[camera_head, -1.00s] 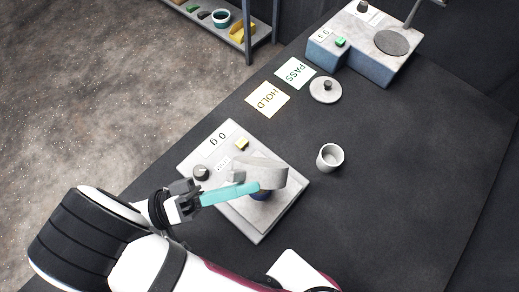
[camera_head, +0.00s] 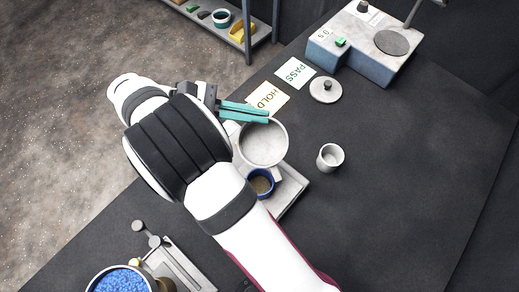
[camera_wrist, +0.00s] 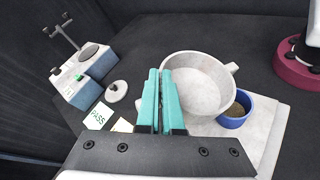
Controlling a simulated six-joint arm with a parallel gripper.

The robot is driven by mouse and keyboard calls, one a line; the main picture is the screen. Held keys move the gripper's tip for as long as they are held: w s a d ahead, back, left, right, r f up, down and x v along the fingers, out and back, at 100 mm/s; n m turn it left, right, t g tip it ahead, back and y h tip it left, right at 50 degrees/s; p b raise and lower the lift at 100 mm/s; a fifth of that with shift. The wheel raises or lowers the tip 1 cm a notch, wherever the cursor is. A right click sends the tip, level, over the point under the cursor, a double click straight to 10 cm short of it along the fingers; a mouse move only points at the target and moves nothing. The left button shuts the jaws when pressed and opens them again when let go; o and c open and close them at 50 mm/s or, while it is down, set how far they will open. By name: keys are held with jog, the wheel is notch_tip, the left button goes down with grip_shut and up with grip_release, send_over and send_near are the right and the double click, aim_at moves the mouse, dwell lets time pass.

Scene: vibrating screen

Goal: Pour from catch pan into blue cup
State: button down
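The catch pan (camera_head: 264,146) is a round, pale grey pan, held with its open top facing up. Its inside looks bare in the wrist view (camera_wrist: 203,85). My gripper (camera_head: 256,113) has its teal fingers close together at the pan's rim; they also show in the wrist view (camera_wrist: 160,98). The exact grip point is hidden behind the fingers. The blue cup (camera_head: 272,186) stands upright on the pale scale (camera_head: 292,190), beside the pan. Brown grains show inside the cup; it is also in the wrist view (camera_wrist: 237,122).
A small pale cup (camera_head: 330,157) stands right of the scale. A round lid (camera_head: 325,90), the PASS card (camera_head: 295,72) and the HOLD card (camera_head: 268,97) lie behind. A device (camera_head: 352,58) is at the back. A vessel of blue pellets (camera_head: 122,282) is front left. The right tabletop is clear.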

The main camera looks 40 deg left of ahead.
jog(key=shift+w+a+f+n+g+h, duration=0.2)
jog(key=shift+w+a+n+g, duration=0.4)
jog(key=shift+w+n, duration=0.25)
jog(key=shift+w+a+f+n+g+h, duration=0.2)
jog(key=shift+w+a+n+g, duration=0.2)
jog(key=shift+w+n+g, duration=0.4)
